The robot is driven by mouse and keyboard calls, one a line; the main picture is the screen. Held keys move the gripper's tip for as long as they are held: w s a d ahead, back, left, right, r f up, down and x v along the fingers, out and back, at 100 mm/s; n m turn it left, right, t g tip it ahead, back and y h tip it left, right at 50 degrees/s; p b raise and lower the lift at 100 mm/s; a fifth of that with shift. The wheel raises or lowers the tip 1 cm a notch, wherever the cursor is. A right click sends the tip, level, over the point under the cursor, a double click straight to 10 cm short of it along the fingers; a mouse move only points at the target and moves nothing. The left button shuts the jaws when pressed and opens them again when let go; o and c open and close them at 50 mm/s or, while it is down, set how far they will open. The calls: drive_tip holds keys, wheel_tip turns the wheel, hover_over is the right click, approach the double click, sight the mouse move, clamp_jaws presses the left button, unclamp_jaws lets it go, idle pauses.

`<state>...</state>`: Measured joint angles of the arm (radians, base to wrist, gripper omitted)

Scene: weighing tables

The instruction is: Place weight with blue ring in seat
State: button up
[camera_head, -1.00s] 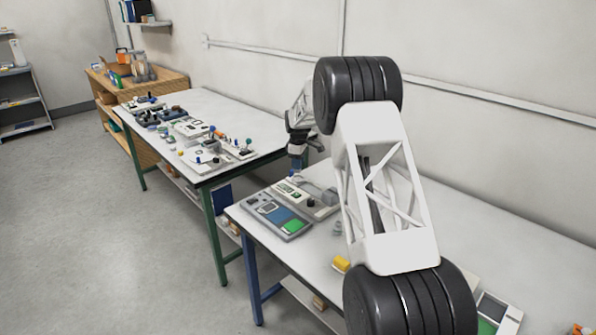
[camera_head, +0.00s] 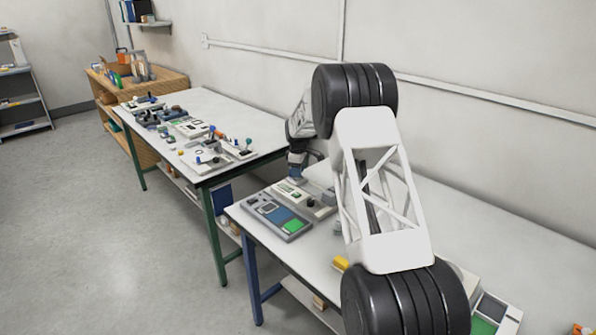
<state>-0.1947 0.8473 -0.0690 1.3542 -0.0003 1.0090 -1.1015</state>
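My gripper (camera_head: 296,178) points down over the back of the weighing device on the near table, at its left end. It is small and dark here, and I cannot tell whether its fingers are open or shut. The weight with the blue ring cannot be made out at the gripper in this view. The grey device (camera_head: 302,198) with a small display lies under and in front of the gripper. I cannot make out which part of it is the seat.
A flat panel with blue and green pads (camera_head: 276,217) lies at the near table's front left. A yellow block (camera_head: 340,263) sits by the front edge. The far table (camera_head: 225,107) holds several small instruments. A white-framed device (camera_head: 497,312) lies at the lower right.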

drive_tip(key=shift+o, duration=1.4)
drive_tip(key=shift+r, duration=0.15)
wheel_tip(320, 180, up, 12)
idle(0.3)
